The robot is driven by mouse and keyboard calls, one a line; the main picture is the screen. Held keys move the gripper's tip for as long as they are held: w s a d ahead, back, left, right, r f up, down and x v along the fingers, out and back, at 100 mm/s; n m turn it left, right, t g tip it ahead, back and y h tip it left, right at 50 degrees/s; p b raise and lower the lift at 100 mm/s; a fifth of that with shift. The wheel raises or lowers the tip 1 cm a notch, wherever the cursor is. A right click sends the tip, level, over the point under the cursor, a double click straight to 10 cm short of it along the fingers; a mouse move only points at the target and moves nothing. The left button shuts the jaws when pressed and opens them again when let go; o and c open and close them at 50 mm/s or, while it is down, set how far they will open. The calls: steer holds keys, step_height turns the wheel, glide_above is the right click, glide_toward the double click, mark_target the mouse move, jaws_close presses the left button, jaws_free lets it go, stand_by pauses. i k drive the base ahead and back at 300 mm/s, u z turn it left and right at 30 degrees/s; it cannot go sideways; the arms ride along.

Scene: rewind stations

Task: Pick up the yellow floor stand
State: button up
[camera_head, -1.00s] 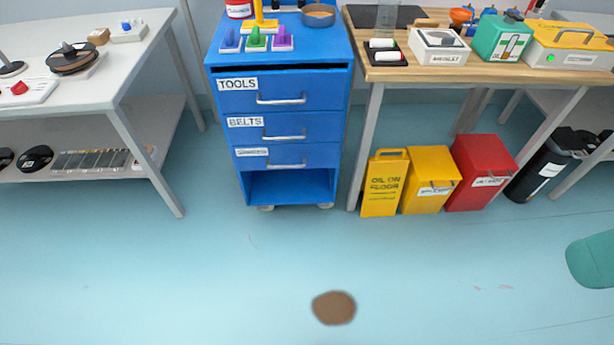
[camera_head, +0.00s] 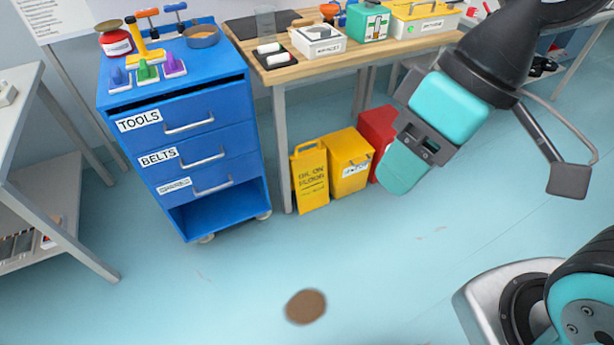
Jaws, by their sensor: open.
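The yellow floor stand (camera_head: 310,178) stands upright on the floor by the workbench's left front leg, marked "OIL ON FLOOR", with a handle opening at its top. It is close beside a yellow bin (camera_head: 348,165) on its right. My gripper (camera_head: 497,163) is open and empty at the upper right, its fingers spread wide. It appears in front of the bench and right of the stand, apart from it. The stand is not covered by my arm.
A red bin (camera_head: 377,132) is partly hidden behind my gripper. A blue drawer cart (camera_head: 222,142) stands left of the stand, near the wooden workbench (camera_head: 287,72). A brown spot (camera_head: 305,306) lies on the otherwise clear floor in front. A grey table (camera_head: 75,247) is at left.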

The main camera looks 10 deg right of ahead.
mark_target(308, 168)
steer(key=u, duration=0.05)
steer(key=i, duration=1.6)
steer(key=z, duration=0.1)
